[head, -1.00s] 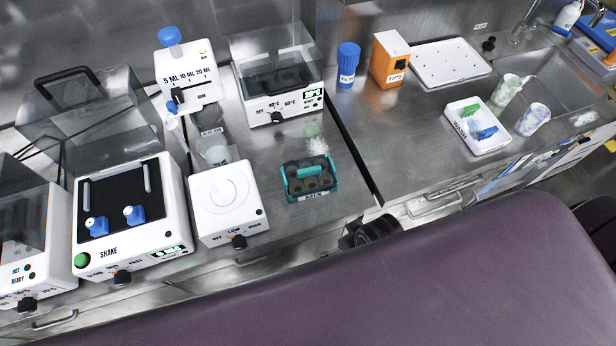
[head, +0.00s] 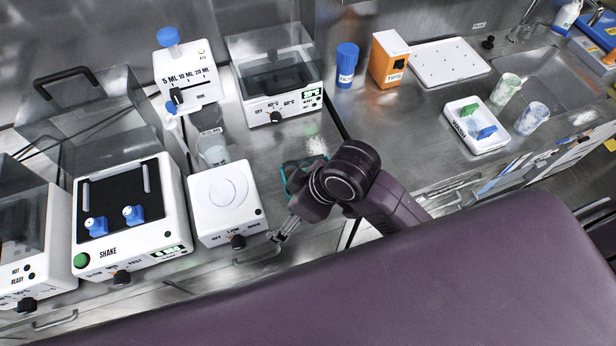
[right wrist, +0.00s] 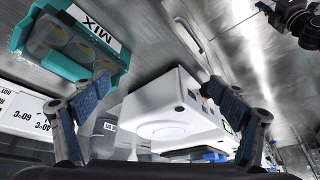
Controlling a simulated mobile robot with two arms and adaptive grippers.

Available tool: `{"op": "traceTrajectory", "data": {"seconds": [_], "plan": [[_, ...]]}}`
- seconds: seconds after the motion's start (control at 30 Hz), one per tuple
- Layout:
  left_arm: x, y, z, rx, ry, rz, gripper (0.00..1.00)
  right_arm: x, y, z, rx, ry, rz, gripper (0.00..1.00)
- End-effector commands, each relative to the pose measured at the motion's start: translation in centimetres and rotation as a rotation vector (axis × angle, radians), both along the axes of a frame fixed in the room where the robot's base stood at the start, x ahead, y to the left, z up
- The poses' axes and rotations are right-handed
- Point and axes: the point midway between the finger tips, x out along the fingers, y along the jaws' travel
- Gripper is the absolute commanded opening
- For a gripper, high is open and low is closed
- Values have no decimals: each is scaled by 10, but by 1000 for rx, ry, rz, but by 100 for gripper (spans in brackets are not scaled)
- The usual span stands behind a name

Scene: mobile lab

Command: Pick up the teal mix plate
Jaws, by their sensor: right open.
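The teal mix plate (head: 291,170) stands on the steel counter between the white stirrer and the counter seam. In the head view my right arm hides most of it. In the right wrist view the plate (right wrist: 112,75) is at the upper left, with its MIX label and several round wells showing. My right gripper (head: 279,238) is open and empty at the counter's front edge, in front of the plate. In the right wrist view its fingers (right wrist: 160,98) are spread apart, and the plate is beside the left finger, not between them.
The white stirrer (head: 226,203) stands close left of the plate, with a shaker (head: 130,215) beyond it. A heater box (head: 278,75) is behind the plate. A beaker (head: 212,150) stands behind the stirrer. The counter right of the seam has clear room before the wash tray (head: 478,140).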

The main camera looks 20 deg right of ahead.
Motion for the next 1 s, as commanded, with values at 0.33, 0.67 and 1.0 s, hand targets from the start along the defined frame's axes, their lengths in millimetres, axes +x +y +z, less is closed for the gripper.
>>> {"op": "traceTrajectory", "data": {"seconds": [0.33,0.67,1.0], "plan": [[0,-1,0,-2,-1,-3,27,38,7,16,-196,0,482,90],[0,-3,0,-4,0,-3,27,75,-64,38,-413,112,668,90],[0,-4,3,-4,-1,-3,27,82,-82,28,-448,148,684,90]]}}
